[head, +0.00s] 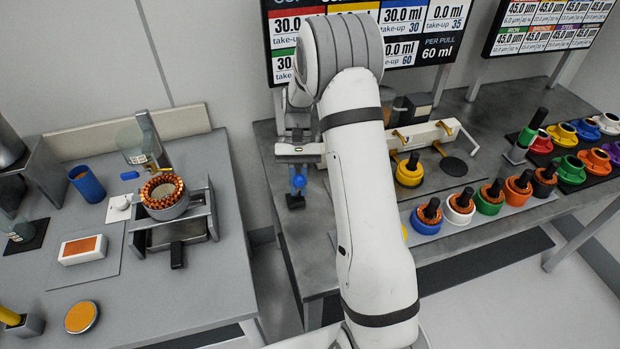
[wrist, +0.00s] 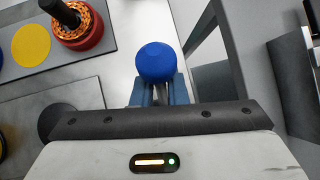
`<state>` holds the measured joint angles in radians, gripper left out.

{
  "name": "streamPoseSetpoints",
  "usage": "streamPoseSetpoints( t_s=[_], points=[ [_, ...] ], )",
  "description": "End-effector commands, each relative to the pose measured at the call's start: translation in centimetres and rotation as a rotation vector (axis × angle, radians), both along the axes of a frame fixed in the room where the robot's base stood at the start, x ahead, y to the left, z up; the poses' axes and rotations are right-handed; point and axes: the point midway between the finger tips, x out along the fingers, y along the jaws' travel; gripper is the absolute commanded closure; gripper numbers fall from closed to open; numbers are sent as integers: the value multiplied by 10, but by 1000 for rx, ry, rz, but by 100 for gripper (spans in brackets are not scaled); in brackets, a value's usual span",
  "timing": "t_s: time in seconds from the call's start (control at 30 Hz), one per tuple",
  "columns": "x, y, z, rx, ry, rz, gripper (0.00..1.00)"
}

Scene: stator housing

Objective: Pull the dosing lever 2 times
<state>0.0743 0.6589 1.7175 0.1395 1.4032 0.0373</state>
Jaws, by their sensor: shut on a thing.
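My gripper (head: 298,178) is at the left end of the right-hand table, pointing down. In the wrist view, its fingers (wrist: 158,94) are shut on a round blue knob (wrist: 156,62), apparently the dosing lever's knob. In the head view the blue knob (head: 299,183) shows small at the fingers, above a dark block (head: 295,201). The lever's shaft and mount are hidden by my gripper and arm. The board (head: 405,22) behind reads 30.0 ml, 0.0 ml and "PER PULL 60 ml".
A white fixture (head: 428,134) with yellow handles stands right of my arm. Several coloured cups with dark-handled parts line the table front, including a blue one (head: 427,222). The left table holds a copper-wound stator (head: 163,188) and a blue cup (head: 87,183). A gap separates the tables.

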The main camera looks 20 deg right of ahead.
Motion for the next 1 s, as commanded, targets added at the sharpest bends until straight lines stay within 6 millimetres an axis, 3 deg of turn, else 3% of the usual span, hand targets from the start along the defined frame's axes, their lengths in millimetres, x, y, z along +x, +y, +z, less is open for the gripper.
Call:
streamPoseSetpoints(
  t_s=[0.03, 0.17, 0.5, 1.0],
  points=[
    [5, 4, 10, 6, 47, 5, 100],
    [15, 5, 11, 8, 151, 10, 100],
    [34, 6, 15, 7, 144, 16, 100],
    [40, 8, 16, 10, 140, 20, 100]
  ],
)
